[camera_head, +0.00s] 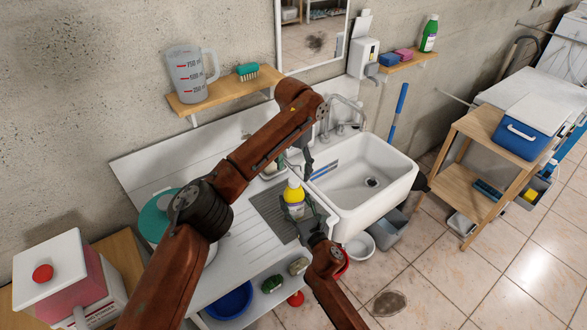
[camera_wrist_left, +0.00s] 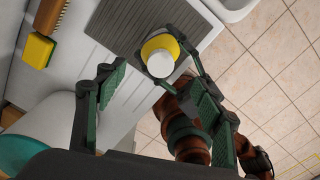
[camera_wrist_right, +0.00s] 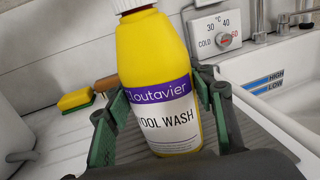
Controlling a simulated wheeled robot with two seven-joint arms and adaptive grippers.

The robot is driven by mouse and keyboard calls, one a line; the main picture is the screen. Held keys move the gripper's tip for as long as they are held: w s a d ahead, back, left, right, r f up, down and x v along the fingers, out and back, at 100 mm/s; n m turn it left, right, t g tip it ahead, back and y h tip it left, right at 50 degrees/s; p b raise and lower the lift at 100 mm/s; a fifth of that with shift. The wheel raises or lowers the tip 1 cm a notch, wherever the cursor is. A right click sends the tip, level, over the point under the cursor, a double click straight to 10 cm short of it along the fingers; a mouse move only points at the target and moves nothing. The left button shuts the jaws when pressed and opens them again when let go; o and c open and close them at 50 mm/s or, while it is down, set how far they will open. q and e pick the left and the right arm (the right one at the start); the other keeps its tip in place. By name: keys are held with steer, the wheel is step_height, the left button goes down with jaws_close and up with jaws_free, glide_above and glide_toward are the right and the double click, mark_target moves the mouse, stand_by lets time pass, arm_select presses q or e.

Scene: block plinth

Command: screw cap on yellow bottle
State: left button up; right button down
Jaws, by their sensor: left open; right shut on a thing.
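The yellow bottle (camera_head: 294,192) stands upright over the grey ribbed mat beside the sink. Its purple-and-white label faces the right wrist camera, where the bottle (camera_wrist_right: 158,75) fills the middle. A white cap (camera_wrist_left: 160,64) sits on top of the bottle; how tightly it is screwed I cannot tell. My right gripper (camera_head: 297,212) is shut around the bottle's body from the front. My left gripper (camera_head: 297,163) points down above the bottle, open. In the left wrist view its fingers are spread to either side, with the capped bottle nearer the right finger.
The white sink (camera_head: 362,178) with its tap is right of the bottle. A yellow sponge (camera_wrist_left: 38,50) and a wooden brush (camera_wrist_left: 57,15) lie on the drainboard. A teal bowl (camera_head: 156,216) stands left. A wall shelf (camera_head: 222,93) holds a jug and brush.

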arm_select(q)
step_height(320, 180, up, 8)
steer(key=shift+f, duration=0.25)
stand_by(0.5)
arm_select(e)
steer(key=c, duration=0.8)
jaws_free()
steer(key=v, duration=1.2)
